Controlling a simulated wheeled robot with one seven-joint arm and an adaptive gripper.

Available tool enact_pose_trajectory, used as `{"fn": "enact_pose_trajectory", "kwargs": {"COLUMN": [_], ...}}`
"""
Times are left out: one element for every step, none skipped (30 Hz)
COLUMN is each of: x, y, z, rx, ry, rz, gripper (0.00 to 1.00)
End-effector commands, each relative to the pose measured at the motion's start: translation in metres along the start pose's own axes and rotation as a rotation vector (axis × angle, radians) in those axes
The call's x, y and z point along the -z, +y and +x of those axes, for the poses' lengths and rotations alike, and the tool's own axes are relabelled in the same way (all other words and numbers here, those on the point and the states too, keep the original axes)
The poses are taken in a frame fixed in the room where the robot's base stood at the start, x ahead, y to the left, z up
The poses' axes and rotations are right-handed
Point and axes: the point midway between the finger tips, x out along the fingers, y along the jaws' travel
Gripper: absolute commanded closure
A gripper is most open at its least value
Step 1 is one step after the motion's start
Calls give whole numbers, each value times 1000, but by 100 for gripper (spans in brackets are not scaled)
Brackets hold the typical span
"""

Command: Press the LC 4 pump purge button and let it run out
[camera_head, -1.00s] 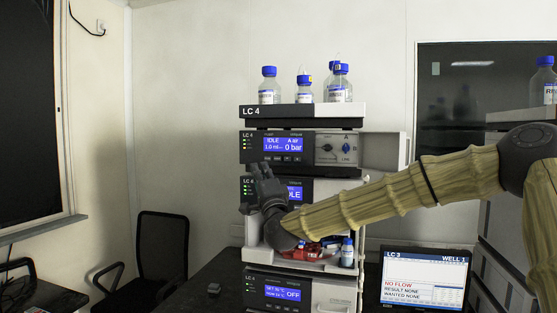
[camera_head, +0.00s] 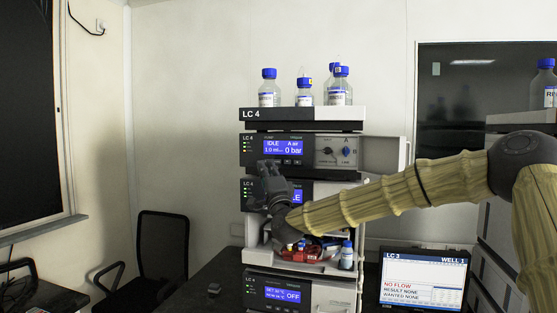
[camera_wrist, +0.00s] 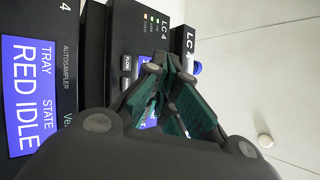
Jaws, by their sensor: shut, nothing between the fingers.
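The LC 4 pump module (camera_head: 315,152) is the upper unit of the stack, under the bottle tray. Its blue display (camera_head: 285,147) reads IDLE, A air and 0 bar. A row of small buttons (camera_head: 287,162) lies below the display; their labels are too small to read here. My gripper (camera_head: 268,165) is shut and empty, its tips at the pump's lower left, by the left end of the row. In the wrist view the fingers (camera_wrist: 168,88) cover part of the pump display and button row. One button labelled FLOW (camera_wrist: 127,63) shows. I cannot tell whether the tips touch the panel.
Several blue-capped bottles (camera_head: 269,87) stand on the top tray (camera_head: 295,114). The autosampler (camera_wrist: 65,60) sits below the pump, partly behind my gripper. An open bay with red parts and a small bottle (camera_head: 347,254) is lower. An LC 3 monitor (camera_head: 424,281) stands at right.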

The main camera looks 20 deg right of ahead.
Motion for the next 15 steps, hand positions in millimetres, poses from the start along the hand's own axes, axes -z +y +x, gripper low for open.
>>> {"fn": "enact_pose_trajectory", "kwargs": {"x": [3, 5, 7, 9, 10, 12, 13, 14, 16, 17, 18, 19, 20, 21, 21], "y": [1, 3, 6, 7, 10, 14, 16, 17, 18, 19, 20, 21, 22, 22, 23], "z": [6, 8, 11, 13, 14, 16, 18, 19, 22, 23, 25, 26, 27, 28, 29], "rx": [0, 0, -1, -1, -1, 1, 1, 0, 1, 1, 1, 1, 0, 0, 0], "ry": [0, 0, 1, 1, 1, 1, 1, 0, 0, 0, 0, 0, -1, -1, -1], "rz": [-2, -2, -2, -1, -1, -1, -1, -1, -2, -2, -2, -2, -1, -1, -1], "gripper": [100, 100, 100, 100, 100, 100, 100, 100, 100, 100, 100, 100, 100, 100, 100]}}
